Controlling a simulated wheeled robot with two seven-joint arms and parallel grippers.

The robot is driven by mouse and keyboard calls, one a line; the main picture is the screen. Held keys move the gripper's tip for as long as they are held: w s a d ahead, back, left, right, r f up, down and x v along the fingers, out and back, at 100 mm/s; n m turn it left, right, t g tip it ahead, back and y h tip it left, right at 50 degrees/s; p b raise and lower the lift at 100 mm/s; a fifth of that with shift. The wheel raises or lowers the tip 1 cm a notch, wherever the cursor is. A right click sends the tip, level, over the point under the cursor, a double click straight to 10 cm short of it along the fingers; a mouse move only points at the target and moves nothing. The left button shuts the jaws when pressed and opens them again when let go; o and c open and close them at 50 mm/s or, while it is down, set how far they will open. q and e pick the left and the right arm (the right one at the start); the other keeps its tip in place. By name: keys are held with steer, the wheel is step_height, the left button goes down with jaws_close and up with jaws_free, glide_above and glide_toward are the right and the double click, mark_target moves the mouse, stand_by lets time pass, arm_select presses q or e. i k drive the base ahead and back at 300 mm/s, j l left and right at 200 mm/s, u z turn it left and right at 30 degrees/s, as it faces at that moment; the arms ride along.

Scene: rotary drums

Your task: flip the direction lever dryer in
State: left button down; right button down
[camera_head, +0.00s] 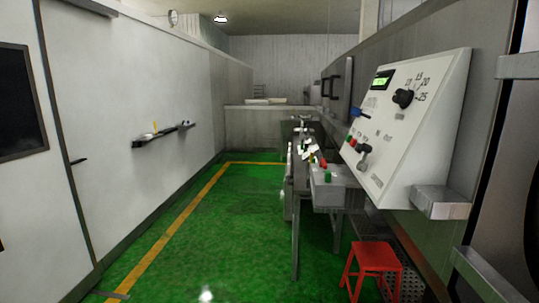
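A slanted white control panel (425,125) stands on the right side at the end of a machine. Near its lower left is a small lever with a dark grey knob (365,149). A blue-handled switch (357,112) sits higher on the panel's left edge. I cannot tell which is the direction lever, as the labels are too small to read. Red and green buttons (350,142) lie beside the grey-knobbed lever. A black rotary knob (403,98) and a green-lit display (381,80) are at the top. Neither of my grippers is in view.
A red stool (374,262) stands on the floor below the panel. The green floor (225,240) with a yellow line is clear. A white wall with a shelf (161,136) is at left.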

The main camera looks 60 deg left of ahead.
mark_target(362, 166)
steer(key=u, duration=1.3)
